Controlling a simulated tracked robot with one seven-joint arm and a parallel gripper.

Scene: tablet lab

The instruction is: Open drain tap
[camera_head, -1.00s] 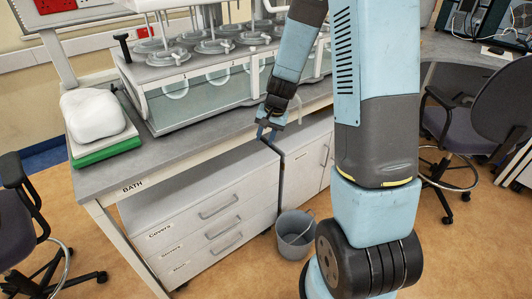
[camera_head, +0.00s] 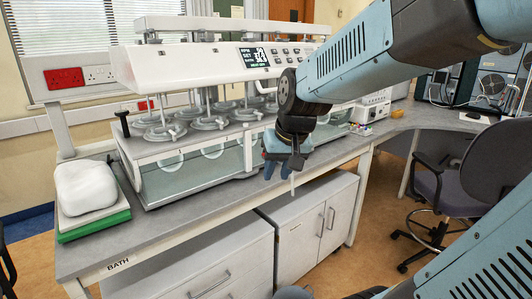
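The water bath (camera_head: 195,175) is a long clear tank with a white lid, standing on the grey bench. My gripper (camera_head: 276,170) points down at the front right part of the bath, above the bench's front edge. Its blue fingers show, but their gap and whether they hold anything are unclear. A thin pale tube or rod (camera_head: 292,184) hangs just right of the fingers; I cannot tell whether they touch it. The drain tap itself cannot be made out; my gripper and wrist may cover it.
A white lump on a green-based tray (camera_head: 92,224) sits at the bench's left end. Drawers (camera_head: 215,265) and a cabinet (camera_head: 312,226) stand under the bench. A dark chair (camera_head: 478,185) stands at right. The white dissolution unit (camera_head: 190,68) overhangs the bath.

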